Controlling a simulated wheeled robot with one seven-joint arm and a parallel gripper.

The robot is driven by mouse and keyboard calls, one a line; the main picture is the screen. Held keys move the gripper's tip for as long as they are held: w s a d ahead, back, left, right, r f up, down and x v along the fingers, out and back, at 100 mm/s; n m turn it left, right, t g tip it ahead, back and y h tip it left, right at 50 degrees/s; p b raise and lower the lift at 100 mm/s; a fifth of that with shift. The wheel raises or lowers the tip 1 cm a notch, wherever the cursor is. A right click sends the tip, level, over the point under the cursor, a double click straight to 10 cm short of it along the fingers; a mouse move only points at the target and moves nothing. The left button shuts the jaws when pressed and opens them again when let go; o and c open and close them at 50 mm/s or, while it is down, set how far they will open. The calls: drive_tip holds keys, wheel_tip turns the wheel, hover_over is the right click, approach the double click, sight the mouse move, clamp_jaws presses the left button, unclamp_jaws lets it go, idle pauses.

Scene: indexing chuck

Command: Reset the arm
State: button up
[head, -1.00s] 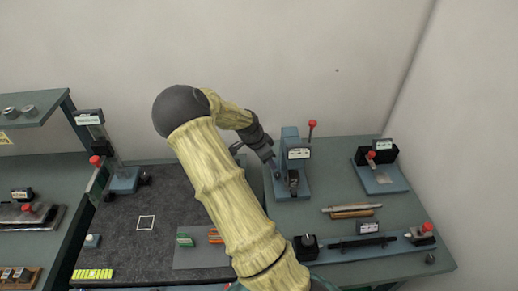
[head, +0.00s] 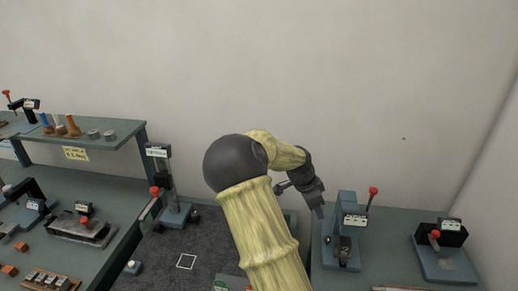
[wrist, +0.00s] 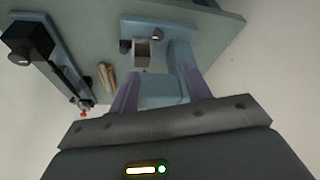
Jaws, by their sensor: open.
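My arm reaches up and over from the bottom of the head view, and my gripper (head: 318,207) hangs at its end, just left of and above a blue fixture (head: 345,245) with a red-knobbed lever (head: 373,193) and a small label. In the wrist view my gripper (wrist: 160,80) has its two purple-grey fingers apart. The blue body of the fixture (wrist: 160,92) shows beyond and between them, with a grey block (wrist: 142,54) on it. I see nothing clearly held. My arm hides part of the bench in the head view.
A blue stand with a red knob (head: 175,214) is left of my arm on a dark mat (head: 210,225). Another labelled fixture (head: 443,262) stands at the right. A shelf (head: 105,130) with several small items is at the left. The wall above is clear.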

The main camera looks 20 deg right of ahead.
drive_tip(key=shift+a, duration=0.1)
drive_tip(key=s+a+r+n+t+y, duration=0.2)
drive_tip(key=s+a+r+n+y, duration=0.1)
drive_tip(key=s+a+n, duration=1.5)
drive_tip(key=shift+a+t+y, duration=0.4)
drive_tip(key=shift+a+y, duration=0.4)
drive_tip(key=shift+a, duration=0.05)
drive_tip(key=shift+s, duration=0.1)
